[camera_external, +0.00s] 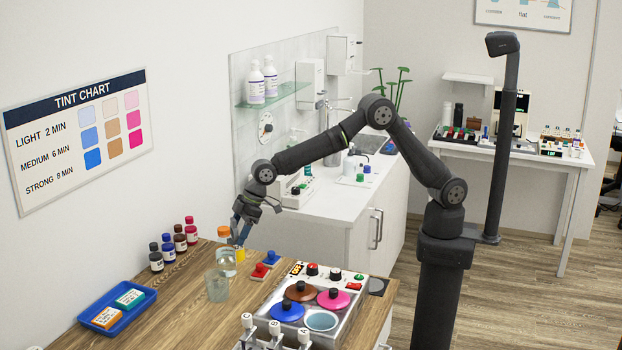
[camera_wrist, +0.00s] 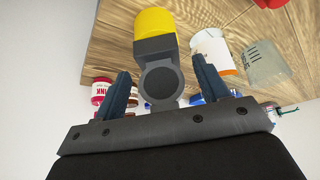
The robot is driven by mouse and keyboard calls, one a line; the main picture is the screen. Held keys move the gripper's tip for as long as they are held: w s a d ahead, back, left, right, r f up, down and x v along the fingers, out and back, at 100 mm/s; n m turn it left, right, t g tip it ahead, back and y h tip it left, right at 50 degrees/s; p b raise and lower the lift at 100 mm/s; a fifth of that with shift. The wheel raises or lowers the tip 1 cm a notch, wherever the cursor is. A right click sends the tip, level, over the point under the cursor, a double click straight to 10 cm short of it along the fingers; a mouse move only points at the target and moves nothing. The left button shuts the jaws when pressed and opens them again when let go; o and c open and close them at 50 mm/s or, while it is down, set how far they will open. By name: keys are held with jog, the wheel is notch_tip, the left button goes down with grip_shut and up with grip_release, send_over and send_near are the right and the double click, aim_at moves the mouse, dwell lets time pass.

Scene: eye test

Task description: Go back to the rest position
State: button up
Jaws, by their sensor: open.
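My gripper (camera_external: 240,222) hangs at the end of the outstretched arm, over the left part of the wooden bench, close to an orange-capped bottle (camera_external: 225,252). In the wrist view my gripper (camera_wrist: 162,68) has its two dark blue fingers spread wide apart. A yellow piece (camera_wrist: 155,20) with a dark grey block and round disc shows between and beyond the fingers. I cannot tell how close it is to them. A yellow object also shows beside the bottle in the external view (camera_external: 240,254). The fingertips are small and partly unclear in the external view.
A glass beaker (camera_external: 217,286) stands by the bottle. Several small dye bottles (camera_external: 168,248) line the wall. A blue tray (camera_external: 91,322) holds two boxes. A heater with coloured lids (camera_external: 333,299) stands right of red and blue pieces (camera_external: 261,270). A dark post (camera_external: 504,140) stands at right.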

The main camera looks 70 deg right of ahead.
notch_tip(320, 180, up, 4)
jog(key=shift+w+a, duration=0.1)
jog(key=w+d+r, duration=0.2)
jog(key=d+r, duration=1)
jog(key=s+a+n, duration=0.2)
jog(key=s+a, duration=0.1)
jog(key=a, duration=0.7)
jog(key=s+a+n, duration=0.3)
jog(key=a, duration=0.7)
jog(key=s+a+n+y, duration=0.1)
jog(key=s+a+n, duration=0.1)
jog(key=a, duration=0.9)
jog(key=shift+s+n, duration=0.4)
jog(key=shift+s, duration=0.4)
jog(key=shift+d+f, duration=0.1)
